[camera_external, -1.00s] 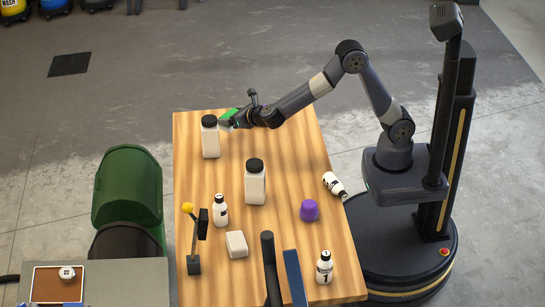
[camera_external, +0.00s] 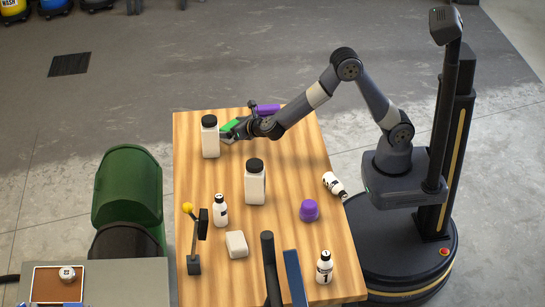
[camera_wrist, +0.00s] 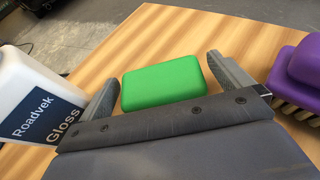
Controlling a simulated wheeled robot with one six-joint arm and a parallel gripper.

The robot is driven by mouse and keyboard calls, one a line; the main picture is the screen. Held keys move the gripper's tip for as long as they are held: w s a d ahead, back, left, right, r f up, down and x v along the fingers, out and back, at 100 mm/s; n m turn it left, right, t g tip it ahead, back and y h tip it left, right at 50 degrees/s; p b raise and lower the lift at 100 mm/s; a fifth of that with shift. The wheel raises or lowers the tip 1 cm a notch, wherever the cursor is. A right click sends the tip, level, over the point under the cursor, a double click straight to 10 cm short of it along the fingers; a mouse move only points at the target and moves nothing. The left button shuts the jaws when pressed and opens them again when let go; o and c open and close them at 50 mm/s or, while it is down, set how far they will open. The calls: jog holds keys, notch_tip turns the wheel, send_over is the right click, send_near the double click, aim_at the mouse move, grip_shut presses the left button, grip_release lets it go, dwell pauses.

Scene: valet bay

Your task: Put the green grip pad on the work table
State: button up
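The green grip pad (camera_wrist: 163,83) is a rounded block lying between the two fingers of my gripper (camera_wrist: 165,82) in the wrist view. In the external view the pad (camera_external: 230,126) shows at the end of my gripper (camera_external: 229,135), low over the far left part of the wooden work table (camera_external: 285,170). Whether its underside touches the table cannot be told.
A white black-capped bottle (camera_external: 210,139) stands right beside my gripper at left. A purple brush (camera_external: 267,109) lies at right, behind the arm. Another white bottle (camera_external: 255,185), a purple cap-like object (camera_external: 309,210) and small bottles stand nearer. Bare wood lies right of centre.

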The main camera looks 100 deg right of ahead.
jog(key=shift+r, duration=0.1)
jog(key=shift+r+p, duration=0.2)
jog(key=shift+p, duration=0.1)
jog(key=p+v, duration=0.1)
jog(key=v, duration=1.1)
jog(key=shift+f, duration=0.1)
